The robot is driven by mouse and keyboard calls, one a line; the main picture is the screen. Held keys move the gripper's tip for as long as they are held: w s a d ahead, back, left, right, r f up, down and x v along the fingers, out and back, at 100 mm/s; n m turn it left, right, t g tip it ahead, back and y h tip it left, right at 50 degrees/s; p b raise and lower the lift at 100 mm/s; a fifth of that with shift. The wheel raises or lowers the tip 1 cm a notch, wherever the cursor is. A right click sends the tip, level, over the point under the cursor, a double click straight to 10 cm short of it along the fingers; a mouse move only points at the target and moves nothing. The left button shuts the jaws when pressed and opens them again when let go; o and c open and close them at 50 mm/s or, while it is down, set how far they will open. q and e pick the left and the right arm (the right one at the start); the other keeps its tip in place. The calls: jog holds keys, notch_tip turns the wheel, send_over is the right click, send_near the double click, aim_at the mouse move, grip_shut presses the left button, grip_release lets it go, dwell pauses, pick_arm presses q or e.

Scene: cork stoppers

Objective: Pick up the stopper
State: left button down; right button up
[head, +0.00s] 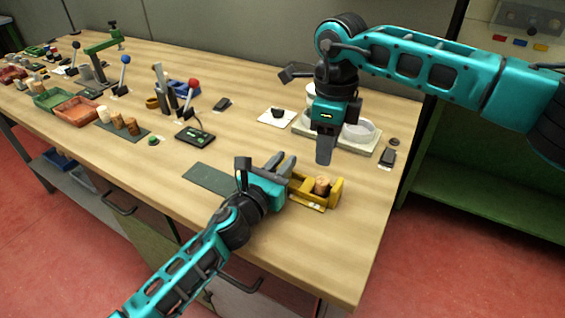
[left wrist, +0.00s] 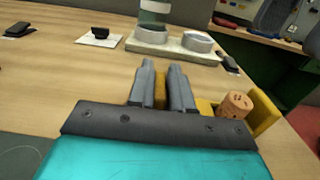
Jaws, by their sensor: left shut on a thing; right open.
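A cork stopper (head: 322,186) stands in a yellow holder (head: 309,201) near the table's right front. In the left wrist view the stopper (left wrist: 236,106) is to the right of my left fingers, apart from them. My left gripper (head: 279,164) is shut on a yellow wall of the holder, which shows between the fingers (left wrist: 161,88) in the left wrist view. The stopper's lower part is hidden by the holder. My right gripper (head: 324,152) points down in front of the pale tray with round dishes, open and with nothing seen in it.
The pale tray (head: 352,148) with round white dishes stands behind the holder. A dark green mat (head: 209,179) lies left of my left gripper. Several other corks (head: 117,120) stand on a dark mat further left, by a red tray (head: 76,109). The table front is clear.

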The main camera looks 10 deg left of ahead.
aim_at(323, 180)
jog(key=shift+o, duration=0.4)
jog(key=shift+o, duration=1.4)
jog(key=shift+s, duration=0.25)
notch_tip(323, 180, up, 3)
jog(key=d+y, duration=0.3)
jog(key=shift+n+t, duration=0.3)
jog(key=shift+x, duration=5.8)
